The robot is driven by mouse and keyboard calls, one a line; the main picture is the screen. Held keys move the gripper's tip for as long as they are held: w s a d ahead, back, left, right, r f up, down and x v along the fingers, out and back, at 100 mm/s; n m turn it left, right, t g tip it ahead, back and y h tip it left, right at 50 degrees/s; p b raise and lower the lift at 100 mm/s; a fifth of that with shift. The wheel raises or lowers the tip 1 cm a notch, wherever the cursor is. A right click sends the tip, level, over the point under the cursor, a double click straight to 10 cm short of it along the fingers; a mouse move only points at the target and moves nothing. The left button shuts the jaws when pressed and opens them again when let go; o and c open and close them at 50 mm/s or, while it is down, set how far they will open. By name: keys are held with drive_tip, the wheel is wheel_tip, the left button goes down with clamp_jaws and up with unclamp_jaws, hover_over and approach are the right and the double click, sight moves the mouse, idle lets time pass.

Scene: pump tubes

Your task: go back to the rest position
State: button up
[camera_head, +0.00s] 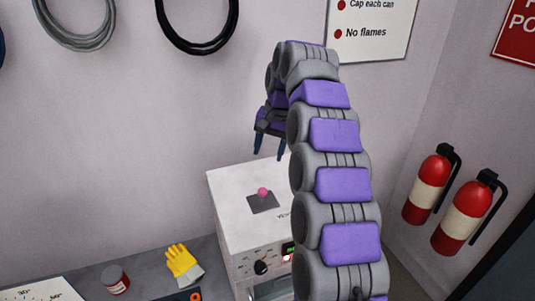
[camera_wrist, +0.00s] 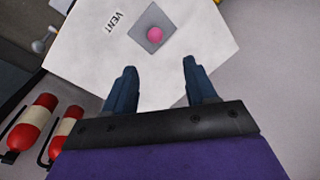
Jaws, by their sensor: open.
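My gripper (camera_head: 268,152) hangs fingers-down from my purple and grey arm, above the white box-shaped machine (camera_head: 222,193). In the wrist view the two dark blue fingers of my gripper (camera_wrist: 163,88) are spread apart with nothing between them. A pink ball-shaped knob (camera_head: 262,192) sits on a grey square plate (camera_head: 267,204) on top of the machine. In the wrist view the pink knob (camera_wrist: 155,34) lies beyond the fingertips, apart from them. My arm hides part of the machine's right side.
A yellow glove (camera_head: 182,263) and a red-labelled jar (camera_head: 115,279) lie on the grey bench left of the machine. Two fire extinguishers (camera_head: 430,184) hang on the right wall. A sign (camera_head: 372,32) and coiled hoses (camera_head: 198,48) hang on the back wall. Open air surrounds my gripper's left.

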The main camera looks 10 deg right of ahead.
drive_tip(key=shift+s, duration=0.1)
idle(0.3)
drive_tip(key=s+d+f+n+b, duration=0.1)
drive_tip(key=s+f, duration=0.6)
drive_tip(key=s, duration=0.8)
drive_tip(key=s+d+f+n+g+h+b, duration=0.1)
drive_tip(key=s+d+f+b, duration=0.2)
drive_tip(key=s, duration=1.2)
drive_tip(key=s+d+f+n+g+h+b, duration=0.1)
drive_tip(key=s+d+f+b, duration=0.2)
drive_tip(key=s+f, duration=0.8)
drive_tip(key=s+b, duration=0.2)
drive_tip(key=s, duration=0.2)
drive_tip(key=shift+s+f+n, duration=0.35)
drive_tip(key=shift+f+n, duration=0.05)
